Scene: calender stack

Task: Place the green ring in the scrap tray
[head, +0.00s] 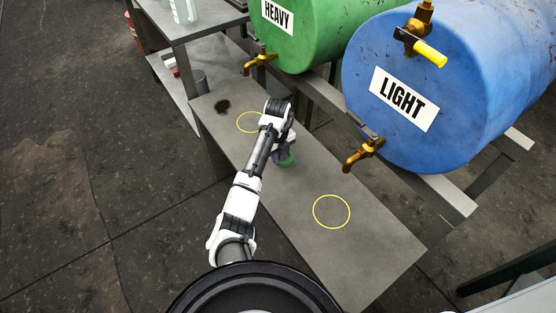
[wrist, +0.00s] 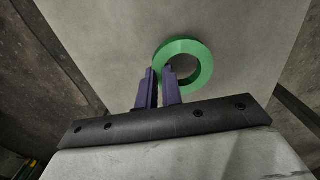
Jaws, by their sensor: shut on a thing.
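The green ring (wrist: 201,54) is in the wrist view, at the tips of my gripper. My gripper (wrist: 159,74) is shut on the left side of the ring's band, with one purple finger outside it and the other at the hole. In the head view, part of the green ring (head: 286,160) shows just below my gripper (head: 283,150), over the grey bench (head: 365,255). I cannot tell whether the ring touches the bench. I do not see a scrap tray that I can name with certainty.
A yellow circle (head: 332,228) is marked on the bench to the right, and another (head: 240,124) lies partly behind my arm. A green drum (head: 305,40) marked HEAVY and a blue drum (head: 450,80) marked LIGHT stand behind with brass taps (head: 362,155). A side shelf (head: 190,18) holds a bottle.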

